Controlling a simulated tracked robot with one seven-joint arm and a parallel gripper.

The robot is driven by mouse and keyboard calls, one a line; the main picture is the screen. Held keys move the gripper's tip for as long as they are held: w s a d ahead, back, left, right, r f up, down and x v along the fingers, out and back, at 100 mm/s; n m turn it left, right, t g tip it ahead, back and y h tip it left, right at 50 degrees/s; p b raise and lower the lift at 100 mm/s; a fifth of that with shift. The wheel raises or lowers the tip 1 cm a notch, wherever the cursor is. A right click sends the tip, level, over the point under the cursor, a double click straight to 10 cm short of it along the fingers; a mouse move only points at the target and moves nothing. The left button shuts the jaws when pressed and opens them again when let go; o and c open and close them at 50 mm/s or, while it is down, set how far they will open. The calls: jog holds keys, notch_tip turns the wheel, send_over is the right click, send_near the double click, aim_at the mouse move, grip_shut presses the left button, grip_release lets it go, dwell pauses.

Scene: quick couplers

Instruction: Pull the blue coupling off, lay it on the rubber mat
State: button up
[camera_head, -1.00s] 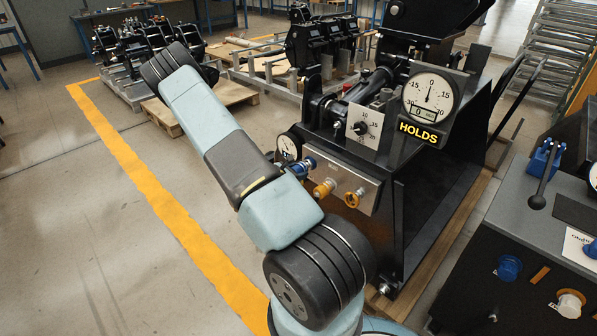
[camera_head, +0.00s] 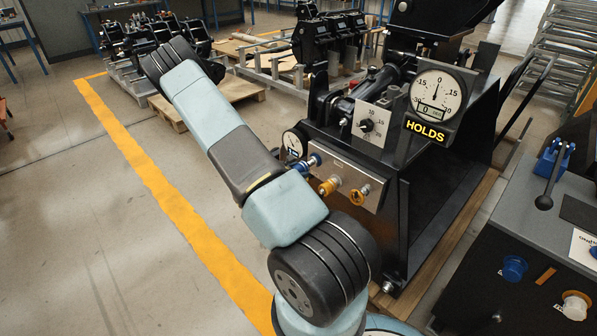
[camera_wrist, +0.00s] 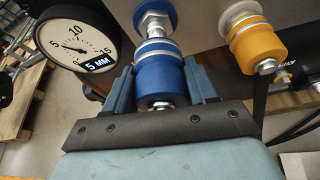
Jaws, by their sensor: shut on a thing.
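The blue coupling (camera_wrist: 160,78) is a ribbed blue cylinder with silver and white rings. In the wrist view it points at a silver stem with a blue flange (camera_wrist: 154,14) on the metal panel; the silver end reaches the coupling's front. My gripper (camera_wrist: 161,84) has one finger on each side of the coupling and is shut on it. In the head view the blue fitting (camera_head: 313,161) shows small at the panel's left, with my gripper mostly hidden behind my arm. A dark flat patch (camera_head: 579,212), probably the rubber mat, lies on the grey bench at right.
An orange coupling (camera_wrist: 256,43) sits right of the blue one, with another orange fitting (camera_head: 360,195) on the panel. A round gauge reading 5 MM (camera_wrist: 82,40) stands close on the left. A lever (camera_head: 547,190) stands on the bench. A sign reads HOLDS (camera_head: 425,131).

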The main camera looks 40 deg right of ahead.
jog(key=shift+s+a, duration=0.15)
jog(key=shift+a, duration=1.85)
